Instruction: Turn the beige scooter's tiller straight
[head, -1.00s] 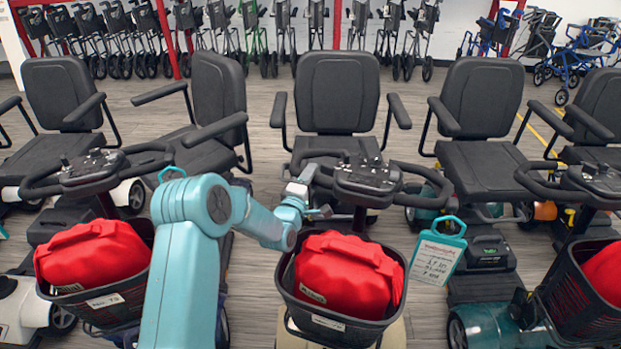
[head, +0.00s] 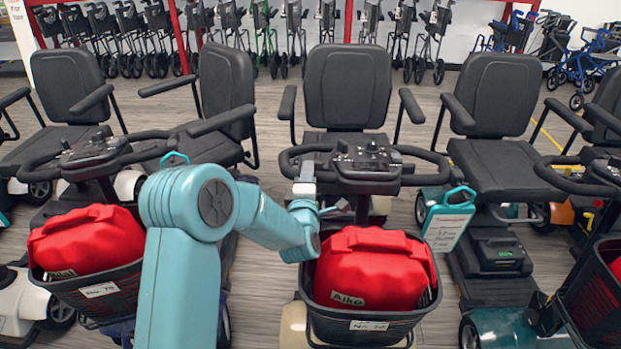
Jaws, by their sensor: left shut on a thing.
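The beige scooter (head: 293,326) stands in the middle of the row, its beige front body partly hidden under its basket. Its black tiller (head: 366,168) has a looped handlebar and faces me nearly square, with the bar about level in the picture. A black basket (head: 365,327) on its front holds a red bag (head: 370,270) labelled "Aiko". My left gripper (head: 306,178) is shut on the left side of the handlebar; its fingertips are small and partly hidden. My right gripper is not in view.
Another scooter's tiller (head: 95,155) and basket (head: 95,297) stand close on the left. A teal tag (head: 448,220) hangs right of the middle tiller. More scooters stand on the right. Folded walkers (head: 335,40) line the back wall.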

